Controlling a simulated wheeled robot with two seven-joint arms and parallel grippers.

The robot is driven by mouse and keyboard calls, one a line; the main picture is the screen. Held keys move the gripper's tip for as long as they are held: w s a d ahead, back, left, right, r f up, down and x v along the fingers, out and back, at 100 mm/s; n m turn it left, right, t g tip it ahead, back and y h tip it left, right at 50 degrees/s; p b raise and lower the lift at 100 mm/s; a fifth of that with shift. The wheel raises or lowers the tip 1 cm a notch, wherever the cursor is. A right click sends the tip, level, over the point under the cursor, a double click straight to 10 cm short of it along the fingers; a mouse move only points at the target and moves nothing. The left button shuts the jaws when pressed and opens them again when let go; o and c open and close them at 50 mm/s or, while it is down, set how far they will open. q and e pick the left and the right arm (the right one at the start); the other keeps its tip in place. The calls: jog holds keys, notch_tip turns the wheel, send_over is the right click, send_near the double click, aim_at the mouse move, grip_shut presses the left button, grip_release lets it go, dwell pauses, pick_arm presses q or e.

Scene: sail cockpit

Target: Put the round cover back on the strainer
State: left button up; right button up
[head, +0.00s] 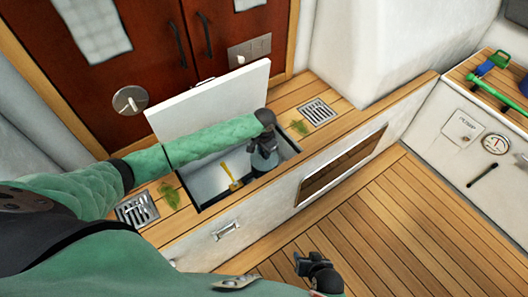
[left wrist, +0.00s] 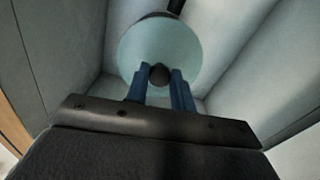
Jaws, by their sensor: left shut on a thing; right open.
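My left gripper (head: 263,158) reaches down into the open locker (head: 207,182). In the left wrist view its blue fingers (left wrist: 159,78) are shut on the dark knob of the round cover (left wrist: 155,48), a pale, see-through disc. Part of a dark rim and a dark pipe-like piece show past the cover's far edge; they may belong to the strainer, which is mostly hidden. I cannot tell whether the cover touches it. My right gripper (head: 316,265) is open and empty, low over the wooden floor.
The locker's white lid (head: 210,98) stands open behind my left arm. A yellow handle (head: 228,172) is inside the locker, left of the gripper. Drain grates (head: 317,112) and green weed (head: 168,194) lie on the bench. A green-handled tool (head: 498,100) rests at the right. The floor is clear.

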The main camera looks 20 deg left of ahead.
pick_arm(q)
jog(key=shift+p, duration=0.55)
dwell(0.5)
jog(key=o, duration=1.1)
jog(key=shift+o, duration=0.2)
jog(key=o, duration=0.4)
jog(key=shift+r+p, duration=3.5)
jog(key=shift+p, duration=0.45)
